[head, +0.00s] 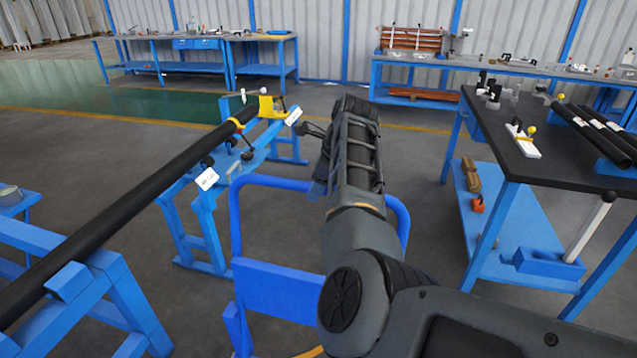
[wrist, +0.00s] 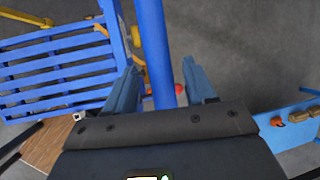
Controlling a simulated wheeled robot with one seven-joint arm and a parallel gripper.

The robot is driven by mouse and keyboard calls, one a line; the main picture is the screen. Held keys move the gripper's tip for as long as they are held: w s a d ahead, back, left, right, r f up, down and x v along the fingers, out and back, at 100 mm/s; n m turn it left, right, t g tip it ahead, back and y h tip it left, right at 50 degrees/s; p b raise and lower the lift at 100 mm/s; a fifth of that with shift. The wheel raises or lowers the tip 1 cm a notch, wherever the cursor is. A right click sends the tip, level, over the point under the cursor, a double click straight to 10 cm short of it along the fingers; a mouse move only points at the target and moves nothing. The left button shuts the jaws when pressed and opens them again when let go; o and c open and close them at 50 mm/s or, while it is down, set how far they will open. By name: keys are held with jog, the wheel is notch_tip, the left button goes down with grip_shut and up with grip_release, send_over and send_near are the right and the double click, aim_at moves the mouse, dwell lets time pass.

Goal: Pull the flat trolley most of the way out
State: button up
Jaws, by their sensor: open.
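The flat trolley shows in the head view as a blue tubular push handle (head: 236,215) with a blue panel (head: 278,290) below it. My arm covers much of its right side, and its deck is mostly out of sight. In the wrist view, a blue handle tube (wrist: 153,45) runs between the two fingers of my gripper (wrist: 163,80). The fingers are apart, one on each side of the tube, and not closed on it. In the head view my gripper is mostly hidden behind my own wrist, above the handle.
A long black pipe (head: 130,215) lies on blue stands to the left. A dark-topped workbench (head: 570,170) with a blue lower shelf stands to the right. A blue slatted frame (wrist: 55,70) fills the left of the wrist view. Grey floor (head: 400,150) is open beyond the handle.

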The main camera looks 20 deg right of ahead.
jog(key=shift+c, duration=0.2)
grip_shut()
dwell(0.3)
